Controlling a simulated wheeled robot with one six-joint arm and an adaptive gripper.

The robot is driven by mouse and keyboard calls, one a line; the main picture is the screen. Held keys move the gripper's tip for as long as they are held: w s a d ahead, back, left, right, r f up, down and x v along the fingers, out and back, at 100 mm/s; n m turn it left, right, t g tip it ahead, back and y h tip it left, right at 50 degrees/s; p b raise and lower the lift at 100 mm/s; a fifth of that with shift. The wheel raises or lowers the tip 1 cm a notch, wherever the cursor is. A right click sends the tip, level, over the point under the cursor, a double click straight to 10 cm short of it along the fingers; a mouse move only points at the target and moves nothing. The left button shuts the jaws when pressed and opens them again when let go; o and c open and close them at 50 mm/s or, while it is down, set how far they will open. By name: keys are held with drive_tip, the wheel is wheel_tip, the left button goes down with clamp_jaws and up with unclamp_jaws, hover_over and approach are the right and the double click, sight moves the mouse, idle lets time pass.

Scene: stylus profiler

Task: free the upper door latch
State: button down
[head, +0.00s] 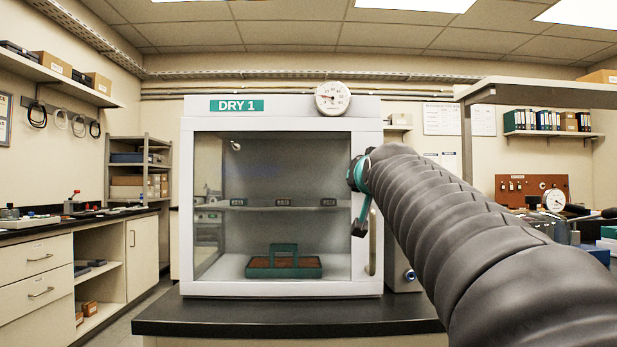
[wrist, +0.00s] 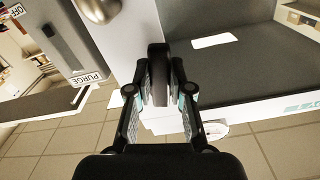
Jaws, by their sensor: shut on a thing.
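The white cabinet marked DRY 1 (head: 283,104) stands on a dark bench in the head view. Its glass door shows a pale vertical handle (head: 372,242) at the right edge. My arm reaches in from the right to the upper right of the door and covers the latch area there. In the wrist view my gripper (wrist: 159,84) is shut on the upper door latch (wrist: 158,60), a dark narrow piece between its two fingers. The latch's base is partly hidden, and its exact turn cannot be told.
A round dial gauge (head: 332,98) sits on top of the cabinet. Inside, a green tray with a handle (head: 285,266) stands on the floor below a shelf with small meters. The bench top (head: 280,316) in front is clear. A PURGE label (wrist: 87,77) shows in the wrist view.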

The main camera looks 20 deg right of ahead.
sight(344, 161)
drive_tip(key=m, duration=0.2)
drive_tip(key=a+m, duration=0.1)
drive_tip(key=m, duration=0.2)
drive_tip(key=a+r+m+b, duration=0.1)
drive_tip(key=m, duration=0.2)
drive_tip(key=shift+w+r, duration=0.1)
drive_tip(key=shift+w, duration=0.15)
drive_tip(key=m, duration=0.2)
drive_tip(key=r+m+b, duration=0.1)
drive_tip(key=shift+w+a+m, duration=0.1)
drive_tip(key=shift+a+m, duration=0.1)
drive_tip(key=shift+m, duration=0.2)
drive_tip(key=shift+a+r+m, duration=0.1)
drive_tip(key=shift+r+m, duration=0.2)
drive_tip(key=shift+m, duration=0.6)
drive_tip(key=shift+r+m, duration=0.25)
drive_tip(key=shift+m, duration=0.65)
drive_tip(key=c, duration=1)
unclamp_jaws()
drive_tip(key=shift+c, duration=0.2)
drive_tip(key=v, duration=1.2)
